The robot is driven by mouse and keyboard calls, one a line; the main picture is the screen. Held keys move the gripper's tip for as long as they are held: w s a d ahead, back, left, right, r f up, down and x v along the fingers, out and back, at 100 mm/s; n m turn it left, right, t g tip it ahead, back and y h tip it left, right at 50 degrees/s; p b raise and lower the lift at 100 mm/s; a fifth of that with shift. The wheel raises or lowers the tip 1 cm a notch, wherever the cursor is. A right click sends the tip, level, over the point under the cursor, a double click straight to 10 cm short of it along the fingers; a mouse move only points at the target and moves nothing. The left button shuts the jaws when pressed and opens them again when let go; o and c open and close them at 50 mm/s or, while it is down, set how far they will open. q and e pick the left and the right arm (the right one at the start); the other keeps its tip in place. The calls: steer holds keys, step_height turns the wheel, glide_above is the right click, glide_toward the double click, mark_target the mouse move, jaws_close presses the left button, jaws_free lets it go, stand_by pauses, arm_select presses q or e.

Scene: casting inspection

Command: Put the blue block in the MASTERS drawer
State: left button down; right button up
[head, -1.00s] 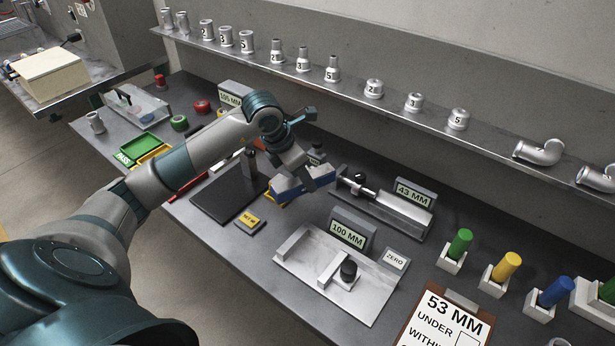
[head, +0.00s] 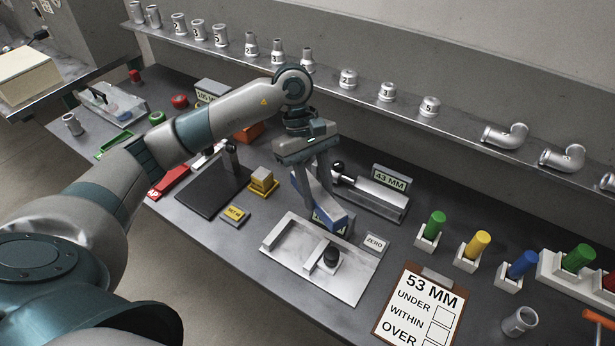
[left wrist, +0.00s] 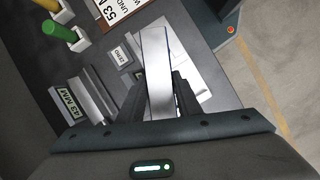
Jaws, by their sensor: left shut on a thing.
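The blue block (head: 334,216) is a long bar with blue sides and a pale face. My left gripper (head: 316,192) is shut on it and holds it above the bench, near the 100 MM gauge, whose display it partly hides. In the left wrist view the block (left wrist: 157,62) stands out between the two dark fingers (left wrist: 160,98), pale face toward the camera with a thin blue edge. No drawer marked MASTERS shows in either view. My right gripper is not in view.
A marble-like plate with a black-knobbed stop (head: 331,257) lies below the block. The 43 MM gauge (head: 370,195) is to its right, a yellow block (head: 263,182) and black stand (head: 207,190) to its left. A shelf of castings (head: 330,79) runs behind; a 53 MM clipboard (head: 418,308) lies in front.

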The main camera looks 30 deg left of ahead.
arm_select(q)
steer(key=s+d+r+m+g+y+p, duration=0.2)
steer(key=s+r+m+y, duration=0.2)
steer(key=m, duration=0.8)
steer(key=shift+s+d+r+p, duration=0.15)
steer(key=shift+s+r+p, duration=0.15)
steer(key=shift+s+r, duration=0.8)
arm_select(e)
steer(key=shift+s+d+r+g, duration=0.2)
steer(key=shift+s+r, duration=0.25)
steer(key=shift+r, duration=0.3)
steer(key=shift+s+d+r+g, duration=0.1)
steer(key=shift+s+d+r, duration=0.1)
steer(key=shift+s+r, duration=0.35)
arm_select(q)
steer(key=shift+w+r, duration=0.2)
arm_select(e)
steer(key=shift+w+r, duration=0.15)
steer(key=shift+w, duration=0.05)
